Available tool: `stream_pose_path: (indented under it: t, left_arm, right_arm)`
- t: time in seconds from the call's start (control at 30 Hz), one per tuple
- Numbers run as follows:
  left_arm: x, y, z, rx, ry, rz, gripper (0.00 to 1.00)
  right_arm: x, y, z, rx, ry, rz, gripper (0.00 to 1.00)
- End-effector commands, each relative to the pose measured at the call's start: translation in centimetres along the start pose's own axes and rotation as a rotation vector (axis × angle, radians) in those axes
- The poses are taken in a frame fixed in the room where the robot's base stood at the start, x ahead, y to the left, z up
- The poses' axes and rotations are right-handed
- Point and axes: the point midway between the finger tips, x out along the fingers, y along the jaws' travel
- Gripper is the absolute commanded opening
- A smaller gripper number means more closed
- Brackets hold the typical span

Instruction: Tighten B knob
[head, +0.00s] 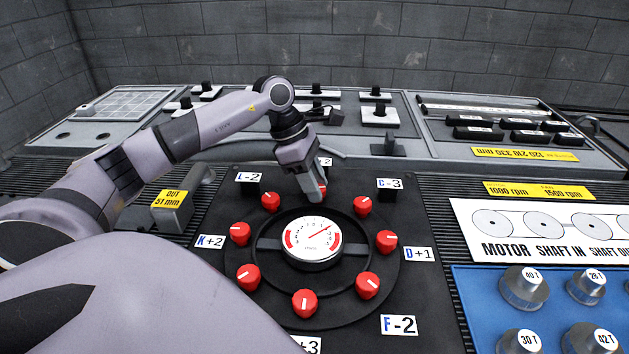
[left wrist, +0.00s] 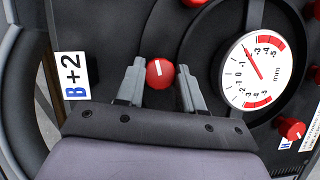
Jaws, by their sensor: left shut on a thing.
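The red B knob (left wrist: 160,73) has a white line on its top and sits between the two fingers of my left gripper (left wrist: 160,84) in the left wrist view. The fingers are shut on its sides. Beside it is a "B+2" label (left wrist: 74,76). In the head view my left gripper (head: 314,187) reaches down to the far side of the knob ring and hides most of the knob and its label. A round dial gauge (head: 313,238) in mm sits at the ring's centre; it also shows in the left wrist view (left wrist: 258,68). My right gripper is out of view.
Other red knobs ring the gauge, near labels such as C-3 (head: 390,184), D+1 (head: 418,254), F-2 (head: 399,325), K+2 (head: 211,242) and L-2 (head: 249,177). A blue tray (head: 470,300) with metal parts lies right.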

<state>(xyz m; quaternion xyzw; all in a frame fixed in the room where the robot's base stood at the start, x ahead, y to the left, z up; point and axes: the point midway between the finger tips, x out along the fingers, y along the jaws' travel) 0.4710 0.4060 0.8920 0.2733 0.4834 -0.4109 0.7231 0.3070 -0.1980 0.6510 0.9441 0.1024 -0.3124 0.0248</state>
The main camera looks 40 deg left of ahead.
Motion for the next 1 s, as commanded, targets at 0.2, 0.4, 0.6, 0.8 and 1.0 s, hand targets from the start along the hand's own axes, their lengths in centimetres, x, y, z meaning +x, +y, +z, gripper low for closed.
stream_pose_path:
  t: [0.2, 0.4, 0.6, 0.8, 1.0]
  left_arm:
    - [-0.18, 0.21, 0.05, 0.125, -0.001, -0.047, 0.06]
    - [-0.16, 0.24, 0.07, 0.195, -0.001, -0.076, 0.06]
    - [-0.13, 0.24, 0.07, 0.225, -0.001, -0.088, 0.06]
    - [-0.12, 0.25, 0.06, 0.23, 0.0, -0.089, 0.06]
    - [-0.12, 0.24, 0.06, 0.23, 0.0, -0.089, 0.06]
  right_arm:
    - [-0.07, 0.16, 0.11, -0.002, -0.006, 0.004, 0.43]
    - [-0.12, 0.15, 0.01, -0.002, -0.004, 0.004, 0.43]
    - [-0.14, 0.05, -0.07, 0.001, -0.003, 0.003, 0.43]
    - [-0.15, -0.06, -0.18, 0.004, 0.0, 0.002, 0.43]
    - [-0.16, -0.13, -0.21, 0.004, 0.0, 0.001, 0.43]
